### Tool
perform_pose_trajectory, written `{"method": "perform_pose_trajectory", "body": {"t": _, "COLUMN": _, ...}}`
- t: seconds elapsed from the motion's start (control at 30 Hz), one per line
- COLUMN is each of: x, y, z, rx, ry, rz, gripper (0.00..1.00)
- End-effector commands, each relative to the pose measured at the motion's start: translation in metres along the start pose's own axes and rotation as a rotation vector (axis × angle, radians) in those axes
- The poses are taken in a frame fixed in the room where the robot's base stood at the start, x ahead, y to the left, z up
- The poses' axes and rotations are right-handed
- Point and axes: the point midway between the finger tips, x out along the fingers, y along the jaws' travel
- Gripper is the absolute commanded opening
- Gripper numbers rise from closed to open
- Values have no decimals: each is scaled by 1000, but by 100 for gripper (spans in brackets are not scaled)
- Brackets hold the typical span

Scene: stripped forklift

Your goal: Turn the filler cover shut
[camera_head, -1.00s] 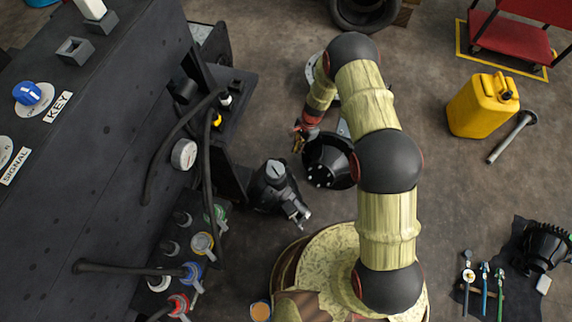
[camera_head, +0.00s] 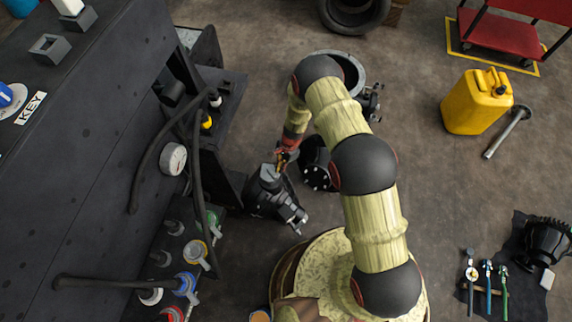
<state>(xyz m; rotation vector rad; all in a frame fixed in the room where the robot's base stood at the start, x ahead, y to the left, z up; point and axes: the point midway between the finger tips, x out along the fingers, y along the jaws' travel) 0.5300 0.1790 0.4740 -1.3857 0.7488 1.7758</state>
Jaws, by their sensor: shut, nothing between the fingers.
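A black flanged part (camera_head: 316,165) stands close right of my gripper. A grey open-topped cylinder (camera_head: 350,72) is behind my arm. A yellow jerrycan (camera_head: 476,102) stands right on open floor.

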Motion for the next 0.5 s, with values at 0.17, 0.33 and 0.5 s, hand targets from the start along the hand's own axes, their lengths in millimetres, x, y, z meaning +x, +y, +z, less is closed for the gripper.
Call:
{"method": "perform_pose_trajectory", "body": {"t": 0.17, "x": 1, "y": 0, "z": 4, "rx": 0, "ry": 0, "rz": 0, "gripper": 0}}
{"method": "perform_pose_trajectory", "body": {"t": 0.33, "x": 0, "y": 0, "z": 4, "rx": 1, "ry": 0, "rz": 0, "gripper": 0}}
{"method": "perform_pose_trajectory", "body": {"t": 0.5, "x": 2, "y": 1, "z": 9, "rx": 0, "ry": 0, "rz": 0, "gripper": 0}}
